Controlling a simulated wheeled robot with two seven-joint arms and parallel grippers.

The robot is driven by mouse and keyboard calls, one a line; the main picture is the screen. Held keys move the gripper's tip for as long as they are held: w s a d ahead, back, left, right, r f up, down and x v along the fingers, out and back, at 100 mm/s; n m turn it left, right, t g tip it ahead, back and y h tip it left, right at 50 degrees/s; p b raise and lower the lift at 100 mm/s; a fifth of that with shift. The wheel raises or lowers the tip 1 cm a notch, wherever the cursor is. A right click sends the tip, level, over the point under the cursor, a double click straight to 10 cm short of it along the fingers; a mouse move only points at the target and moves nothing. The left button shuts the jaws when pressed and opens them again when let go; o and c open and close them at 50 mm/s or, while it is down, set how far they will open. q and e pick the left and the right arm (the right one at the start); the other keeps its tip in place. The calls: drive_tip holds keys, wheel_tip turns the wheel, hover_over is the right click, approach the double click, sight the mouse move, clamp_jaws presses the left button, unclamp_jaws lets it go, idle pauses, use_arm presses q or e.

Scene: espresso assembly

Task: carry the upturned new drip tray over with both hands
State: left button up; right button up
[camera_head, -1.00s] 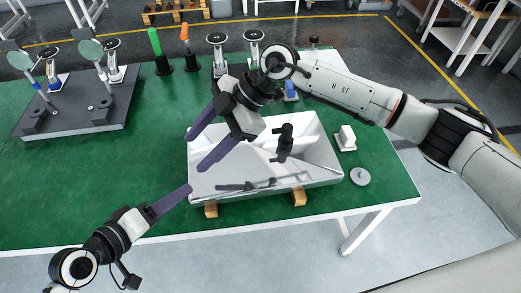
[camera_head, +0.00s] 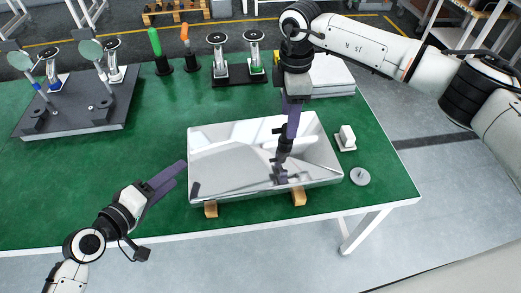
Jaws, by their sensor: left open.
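The shiny metal drip tray (camera_head: 235,150) lies upturned on wooden blocks at the front of the green table. Its smooth surface mirrors my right arm. My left gripper (camera_head: 178,179) is open and empty, with its purple fingers just left of the tray's left side. A gap to the tray is hard to judge. My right gripper (camera_head: 290,130) hangs over the tray's right half, fingers pointing down and seen edge-on. Its opening cannot be made out, and whether it touches the tray is unclear.
Wooden blocks (camera_head: 299,196) show under the tray's front edge. A small white block (camera_head: 346,138) and a grey disc (camera_head: 360,176) sit close to its right. A white slab (camera_head: 330,75) lies behind. A dark fixture plate (camera_head: 80,110) stands at left. The left-middle table is clear.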

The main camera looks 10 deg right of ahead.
sight(190, 163)
use_arm(q)
drive_tip(key=x, duration=0.7)
drive_tip(key=shift+w+d, duration=0.15)
drive_tip(key=shift+w, duration=0.05)
use_arm(e)
wheel_tip(190, 163, down, 8)
drive_tip(key=shift+r, duration=0.25)
use_arm(q)
clamp_jaws()
use_arm(e)
clamp_jaws()
